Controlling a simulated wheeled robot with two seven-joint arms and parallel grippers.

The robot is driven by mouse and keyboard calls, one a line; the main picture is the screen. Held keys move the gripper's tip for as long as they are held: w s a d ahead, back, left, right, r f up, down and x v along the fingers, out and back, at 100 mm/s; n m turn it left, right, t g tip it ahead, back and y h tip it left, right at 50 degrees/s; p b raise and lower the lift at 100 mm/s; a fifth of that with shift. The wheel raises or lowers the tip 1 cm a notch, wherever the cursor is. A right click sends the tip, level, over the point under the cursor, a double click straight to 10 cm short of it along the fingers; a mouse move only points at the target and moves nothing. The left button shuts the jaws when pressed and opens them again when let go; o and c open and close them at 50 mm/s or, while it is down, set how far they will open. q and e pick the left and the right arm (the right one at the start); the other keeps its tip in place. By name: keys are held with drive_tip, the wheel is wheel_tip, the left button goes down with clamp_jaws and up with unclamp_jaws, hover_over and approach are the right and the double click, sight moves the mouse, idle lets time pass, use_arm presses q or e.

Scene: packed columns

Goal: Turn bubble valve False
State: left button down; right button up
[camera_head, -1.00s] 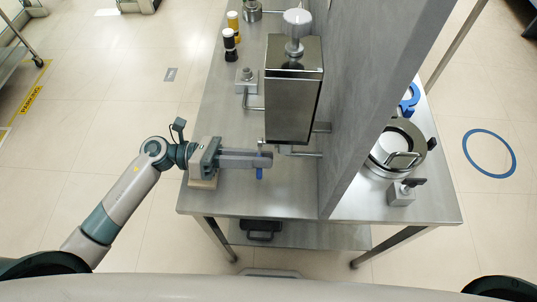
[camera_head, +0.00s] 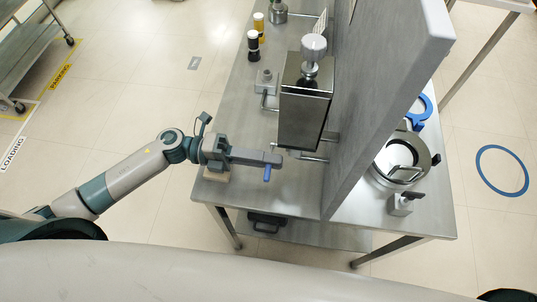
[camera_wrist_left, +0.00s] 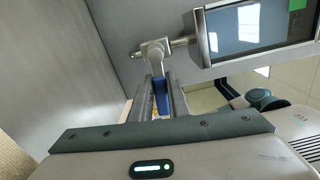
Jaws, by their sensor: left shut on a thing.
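The valve has a metal body (camera_wrist_left: 154,50) on a short pipe below a metal box with a dark glass front (camera_wrist_left: 247,27). The valve's blue handle (camera_wrist_left: 161,97) sits between my fingers in the left wrist view. Its blue end also shows just below my fingers in the head view (camera_head: 267,174). My left gripper (camera_head: 274,160) is shut on the blue handle, reaching in from the left. My right gripper is not in view.
A tall grey panel (camera_head: 385,100) stands right of the box on the steel table (camera_head: 235,190). A round metal vessel (camera_head: 403,160) is beyond the panel.

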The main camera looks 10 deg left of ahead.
use_arm(q)
drive_tip(key=shift+r+n+p, duration=0.3)
drive_tip(key=shift+n+p, duration=0.1)
drive_tip(key=shift+n, duration=0.4)
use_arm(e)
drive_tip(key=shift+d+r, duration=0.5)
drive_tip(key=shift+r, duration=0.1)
use_arm(q)
drive_tip(key=c, duration=1.7)
unclamp_jaws()
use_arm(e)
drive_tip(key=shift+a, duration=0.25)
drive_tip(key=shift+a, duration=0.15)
use_arm(q)
drive_tip(key=shift+a, duration=0.15)
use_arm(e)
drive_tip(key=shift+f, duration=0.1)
